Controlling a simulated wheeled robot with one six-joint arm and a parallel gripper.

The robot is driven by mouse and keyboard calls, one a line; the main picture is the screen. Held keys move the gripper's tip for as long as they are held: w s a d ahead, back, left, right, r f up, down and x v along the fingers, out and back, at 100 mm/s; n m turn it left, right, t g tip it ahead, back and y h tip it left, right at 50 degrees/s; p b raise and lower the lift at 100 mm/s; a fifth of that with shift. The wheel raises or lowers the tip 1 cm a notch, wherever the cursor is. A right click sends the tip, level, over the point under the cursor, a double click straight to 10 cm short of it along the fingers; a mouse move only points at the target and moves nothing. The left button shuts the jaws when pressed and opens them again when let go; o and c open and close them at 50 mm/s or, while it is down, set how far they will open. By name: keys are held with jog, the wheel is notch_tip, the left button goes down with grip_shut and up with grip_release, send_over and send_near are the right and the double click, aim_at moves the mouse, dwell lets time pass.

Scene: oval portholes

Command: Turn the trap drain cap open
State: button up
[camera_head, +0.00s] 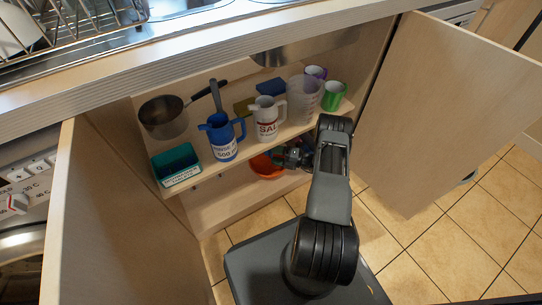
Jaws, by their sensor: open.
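My arm reaches into the open cabinet under the sink. My gripper (287,157) is at the front edge of the shelf, just above and right of an orange bowl (266,168) on the cabinet floor. The gripper is small here and partly covered by my own arm; it is open and I see nothing held in it. I cannot make out the trap or its drain cap; the shelf, the items and my arm cover that area. Whether the gripper touches anything cannot be told.
The shelf (228,166) holds a saucepan (164,122), teal tray (176,164), blue jug (222,138), white SAL jug (266,120), clear measuring jug (303,98) and green mug (334,96). Open doors flank it: left (110,225), right (440,110).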

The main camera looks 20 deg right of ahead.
jog(key=shift+x, duration=1.25)
jog(key=c, duration=0.9)
